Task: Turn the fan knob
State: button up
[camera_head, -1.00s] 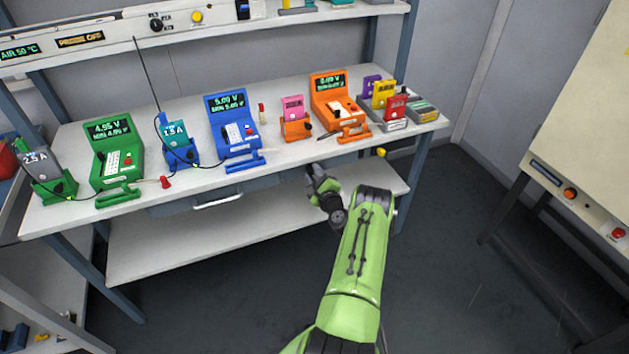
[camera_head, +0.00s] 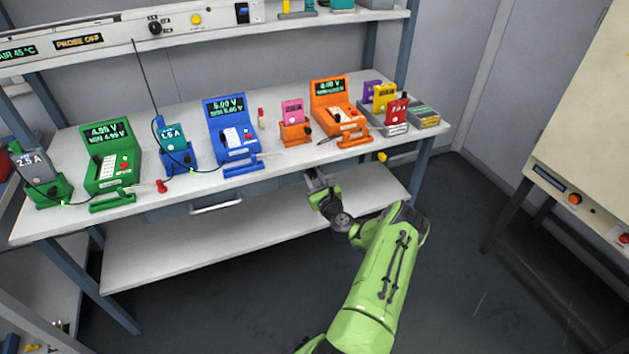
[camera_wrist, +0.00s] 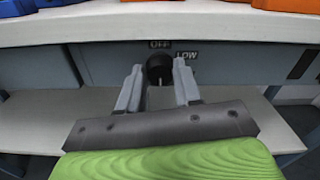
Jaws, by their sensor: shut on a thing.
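The fan knob (camera_wrist: 160,66) is a dark round knob on the grey front panel under the bench top. It shows in the wrist view, with an OFF label (camera_wrist: 160,44) above it and a LOW label (camera_wrist: 187,55) to its upper right. My gripper (camera_wrist: 158,74) has one grey finger on each side of the knob and is shut on it. Where the knob points is not clear. In the head view my gripper (camera_head: 317,182) is at the bench's front edge, and the knob is hidden there.
The white bench top (camera_head: 190,185) carries a green meter (camera_head: 110,165), a blue meter (camera_head: 232,135) and an orange meter (camera_head: 335,110). A drawer handle (camera_head: 216,204) is left of my gripper. A lower shelf (camera_head: 190,245) is below. A cream cabinet (camera_head: 590,130) stands at the right.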

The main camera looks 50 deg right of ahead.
dwell(0.3)
jog(key=o, duration=1)
jog(key=shift+o, duration=0.2)
jog(key=p+v, duration=0.3)
jog(key=v, duration=1.2)
jog(key=shift+s+a+p, duration=0.2)
jog(key=shift+s+p, duration=0.15)
jog(key=shift+w, duration=0.1)
